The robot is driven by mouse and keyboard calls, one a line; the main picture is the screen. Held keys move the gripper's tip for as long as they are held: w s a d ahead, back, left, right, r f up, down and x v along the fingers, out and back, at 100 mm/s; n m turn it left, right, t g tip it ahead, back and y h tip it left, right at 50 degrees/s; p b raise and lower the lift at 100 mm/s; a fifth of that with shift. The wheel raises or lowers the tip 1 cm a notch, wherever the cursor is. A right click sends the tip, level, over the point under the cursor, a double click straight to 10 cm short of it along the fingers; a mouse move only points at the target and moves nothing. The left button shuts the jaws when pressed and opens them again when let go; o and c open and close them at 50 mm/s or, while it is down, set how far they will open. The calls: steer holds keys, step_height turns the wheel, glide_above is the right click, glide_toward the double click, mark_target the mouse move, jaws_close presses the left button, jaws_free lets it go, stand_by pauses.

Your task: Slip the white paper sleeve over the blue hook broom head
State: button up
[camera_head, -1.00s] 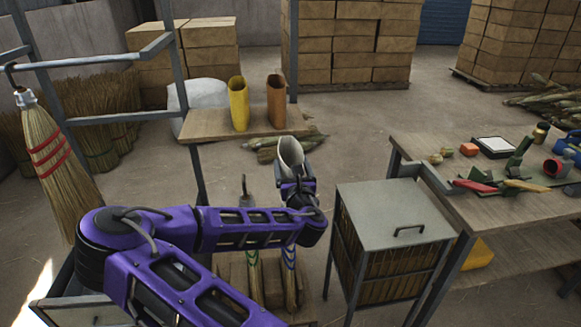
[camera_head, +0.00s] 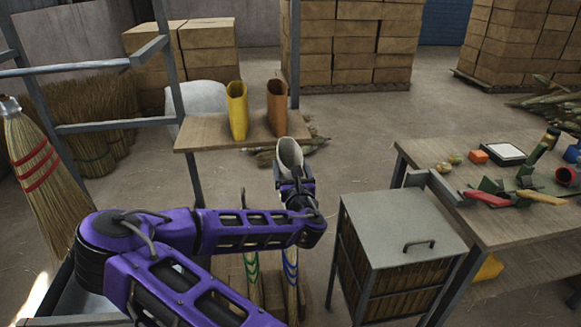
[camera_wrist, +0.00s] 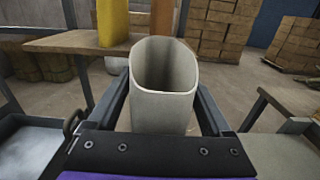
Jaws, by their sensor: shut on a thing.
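My gripper (camera_head: 293,178) is shut on the white paper sleeve (camera_head: 290,155), with a finger on each side of it. In the wrist view the sleeve (camera_wrist: 162,88) stands about upright between the fingers, its open mouth facing up. Below my forearm in the head view hangs a broom with blue bands, the blue hook broom (camera_head: 290,270), beside one with green bands (camera_head: 252,272). Their upper parts are hidden behind my arm. The sleeve is held above and apart from what I can see of the blue-banded broom.
A wooden shelf (camera_head: 200,140) holds a yellow sleeve (camera_head: 237,110) and an orange-brown sleeve (camera_head: 277,108). A red-banded broom (camera_head: 38,170) hangs at left. A metal-topped cabinet (camera_head: 400,225) stands right of my gripper, near a cluttered workbench (camera_head: 425,150).

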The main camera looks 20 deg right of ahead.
steer(key=shift+f, duration=0.2)
steer(key=shift+f+b, duration=3.1)
steer(key=shift+f, duration=0.45)
steer(key=shift+f+b, duration=2.4)
steer(key=shift+f, duration=2.05)
steer(key=shift+f, duration=0.1)
step_height(320, 180, down, 13)
